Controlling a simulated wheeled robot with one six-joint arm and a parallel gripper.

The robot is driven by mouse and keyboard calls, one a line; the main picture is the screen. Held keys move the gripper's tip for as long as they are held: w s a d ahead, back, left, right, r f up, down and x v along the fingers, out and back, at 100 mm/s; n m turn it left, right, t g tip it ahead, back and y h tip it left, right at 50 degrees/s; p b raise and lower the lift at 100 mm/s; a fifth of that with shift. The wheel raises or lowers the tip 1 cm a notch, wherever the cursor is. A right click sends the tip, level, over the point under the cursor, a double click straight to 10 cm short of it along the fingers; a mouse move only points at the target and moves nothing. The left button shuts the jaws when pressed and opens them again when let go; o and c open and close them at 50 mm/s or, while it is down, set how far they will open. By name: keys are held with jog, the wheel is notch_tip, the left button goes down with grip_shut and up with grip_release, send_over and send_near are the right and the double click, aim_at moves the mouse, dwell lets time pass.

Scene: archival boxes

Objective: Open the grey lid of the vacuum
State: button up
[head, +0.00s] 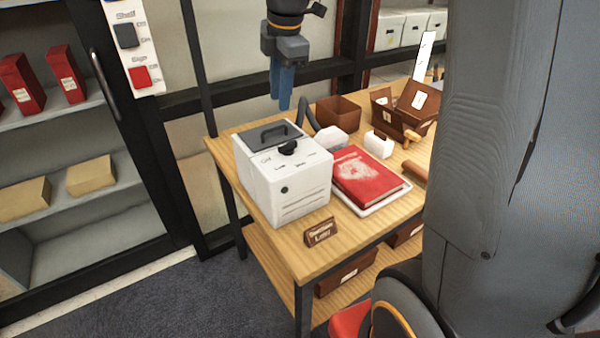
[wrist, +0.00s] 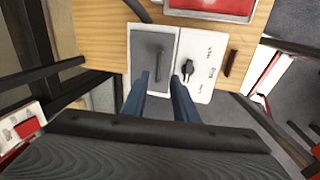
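The vacuum (head: 305,187) is a white box on the near left part of the wooden table, with a black knob on its sloped front. Its grey lid (head: 262,136), with a dark raised handle (head: 274,130), lies flat and closed on top. My gripper (head: 285,104) hangs above and slightly behind the vacuum, blue fingers pointing down, touching nothing. In the wrist view the blue fingers (wrist: 161,84) are apart with nothing between them. The grey lid (wrist: 146,72) and its handle (wrist: 158,62) show beyond the fingertips, the handle lying between them in the picture.
A red book (head: 368,177) lies on a white tray right of the vacuum. A small brown sign (head: 320,232) stands at the table's front edge. Brown boxes (head: 338,111) stand behind. A dark hose (head: 307,115) rises behind the vacuum. A shelf cabinet (head: 60,150) is at left.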

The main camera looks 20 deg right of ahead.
jog(key=s+a+f+m+p, duration=0.1)
jog(key=s+f+m, duration=1)
jog(key=s+m, duration=0.4)
jog(key=shift+s+g, duration=0.35)
jog(key=shift+g, duration=0.05)
jog(key=shift+a, duration=0.1)
jog(key=s+f+m, duration=0.1)
jog(key=s+m, duration=0.2)
jog(key=s+f+m, duration=0.1)
jog(key=s, duration=0.1)
jog(key=shift+a+f+m, duration=0.15)
jog(key=shift+f+m, duration=0.15)
dwell(0.8)
